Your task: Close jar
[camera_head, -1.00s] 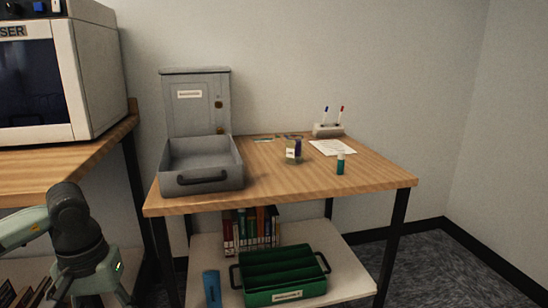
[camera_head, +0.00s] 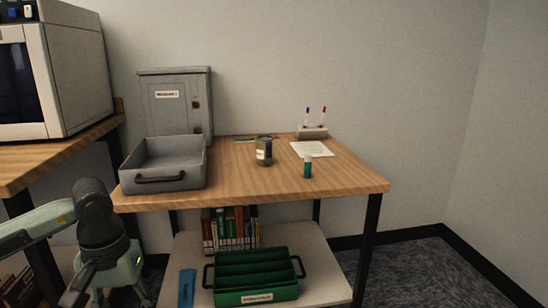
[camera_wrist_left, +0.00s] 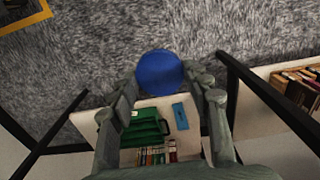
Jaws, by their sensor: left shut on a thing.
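A small jar (camera_head: 264,152) with a pale label and a purple-blue patch stands upright on the wooden table. Its top is too small to tell clearly. My left gripper (camera_wrist_left: 164,88) is shut on a round blue lid (camera_wrist_left: 160,73), which shows between its fingers in the left wrist view. In the head view my left arm is at the lower left, left of the table and below its top; the lid is not seen there. My right gripper is in no view.
The wooden table (camera_head: 230,192) holds a grey bin (camera_head: 170,182), grey cabinet (camera_head: 176,112), teal tube (camera_head: 308,169), paper (camera_head: 312,149) and pen holder (camera_head: 312,132). A green tray (camera_head: 256,297), blue item and books are on the lower shelf. The front right tabletop is clear.

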